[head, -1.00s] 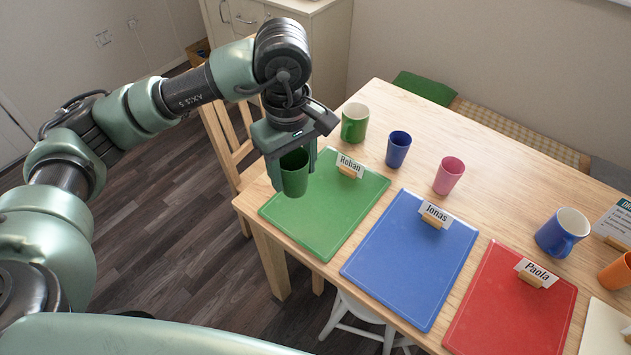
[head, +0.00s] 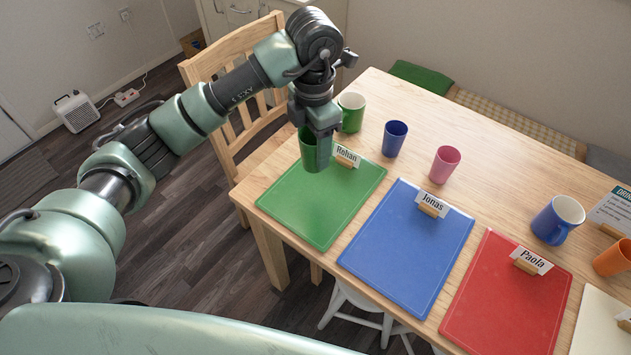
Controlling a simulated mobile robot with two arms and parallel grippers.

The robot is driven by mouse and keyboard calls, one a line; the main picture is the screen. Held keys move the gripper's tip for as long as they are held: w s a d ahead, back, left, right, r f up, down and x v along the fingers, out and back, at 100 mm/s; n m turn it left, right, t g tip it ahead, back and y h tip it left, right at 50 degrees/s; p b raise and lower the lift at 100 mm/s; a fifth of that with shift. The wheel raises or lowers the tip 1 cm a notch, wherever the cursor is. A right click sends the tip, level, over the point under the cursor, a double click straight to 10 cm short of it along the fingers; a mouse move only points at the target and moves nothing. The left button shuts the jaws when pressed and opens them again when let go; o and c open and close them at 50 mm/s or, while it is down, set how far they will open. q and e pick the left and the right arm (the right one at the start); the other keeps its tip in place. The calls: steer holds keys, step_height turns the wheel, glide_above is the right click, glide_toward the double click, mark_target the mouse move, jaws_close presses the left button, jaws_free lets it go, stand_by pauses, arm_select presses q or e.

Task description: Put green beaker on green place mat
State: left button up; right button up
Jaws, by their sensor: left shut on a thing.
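The green beaker (head: 308,150) is in my left gripper (head: 318,160), which is shut on it and hides part of it. The beaker is upright over the far left part of the green place mat (head: 314,208), beside the Rohan name card (head: 347,156). I cannot tell whether its base touches the mat. The mat lies at the table's left end. My right gripper is not in view.
A green mug (head: 351,112) stands just behind the gripper. A blue beaker (head: 394,139) and a pink beaker (head: 445,164) stand to its right. A blue mat (head: 405,250) and a red mat (head: 508,295) lie beside the green mat. A wooden chair (head: 232,62) stands at the table's left.

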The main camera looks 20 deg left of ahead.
arm_select(q)
step_height(320, 180, down, 8)
steer(key=shift+f+p, duration=0.2)
steer(key=shift+p, duration=0.15)
step_height(320, 180, down, 3)
steer(key=shift+f, duration=0.4)
steer(key=shift+f, duration=0.1)
steer(key=shift+f, duration=0.15)
steer(key=o, duration=1.4)
steer(key=shift+c, duration=0.2)
